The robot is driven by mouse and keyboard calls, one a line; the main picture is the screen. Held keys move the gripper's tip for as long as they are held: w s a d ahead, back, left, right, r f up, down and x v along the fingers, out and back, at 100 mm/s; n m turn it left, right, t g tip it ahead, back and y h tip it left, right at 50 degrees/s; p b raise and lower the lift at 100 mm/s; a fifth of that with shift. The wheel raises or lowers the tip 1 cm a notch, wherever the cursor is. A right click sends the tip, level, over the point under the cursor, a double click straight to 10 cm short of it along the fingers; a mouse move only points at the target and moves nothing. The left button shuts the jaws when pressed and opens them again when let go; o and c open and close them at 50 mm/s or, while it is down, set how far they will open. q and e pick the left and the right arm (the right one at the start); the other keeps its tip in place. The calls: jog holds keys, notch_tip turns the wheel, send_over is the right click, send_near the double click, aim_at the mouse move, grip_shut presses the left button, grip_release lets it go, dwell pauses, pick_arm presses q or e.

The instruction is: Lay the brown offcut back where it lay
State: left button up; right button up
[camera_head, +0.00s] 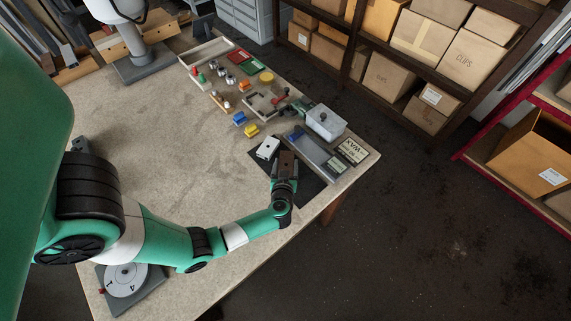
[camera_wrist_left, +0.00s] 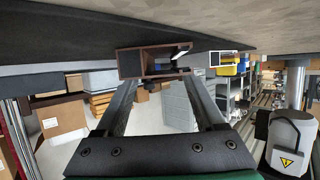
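The brown offcut (camera_head: 287,159) is a short hollow profile over the dark mat (camera_head: 310,190) near the table's right end. My left gripper (camera_head: 286,178) is at the offcut's near end. In the left wrist view, the offcut (camera_wrist_left: 150,62) shows its dark open end at the fingertips. The fingers of my left gripper (camera_wrist_left: 160,80) stand apart, one towards each side of it. Whether they press on it is not clear, nor whether the offcut rests on the mat or hangs just above it. My right gripper is not in view.
A white block (camera_head: 267,148) lies on the mat just left of the offcut. Yellow (camera_head: 251,130) and blue (camera_head: 239,118) pieces lie behind. The table's middle is clear.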

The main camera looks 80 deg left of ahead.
pick_arm(q)
jog(key=o, duration=0.3)
jog(key=shift+s+f, duration=0.2)
jog(key=shift+f, duration=0.3)
jog(key=shift+w+r, duration=0.1)
jog(key=shift+r, duration=0.3)
jog(key=p+v, duration=0.1)
jog(key=v, duration=0.3)
jog(key=p+v, duration=0.1)
jog(key=v, duration=0.3)
jog(key=r+p+v, duration=0.1)
jog(key=p+v, duration=0.1)
jog(key=v, duration=0.1)
jog(key=shift+d+r, duration=0.15)
jog(key=shift+d, duration=0.05)
jog(key=shift+d+r, duration=0.1)
jog(key=shift+d, duration=0.15)
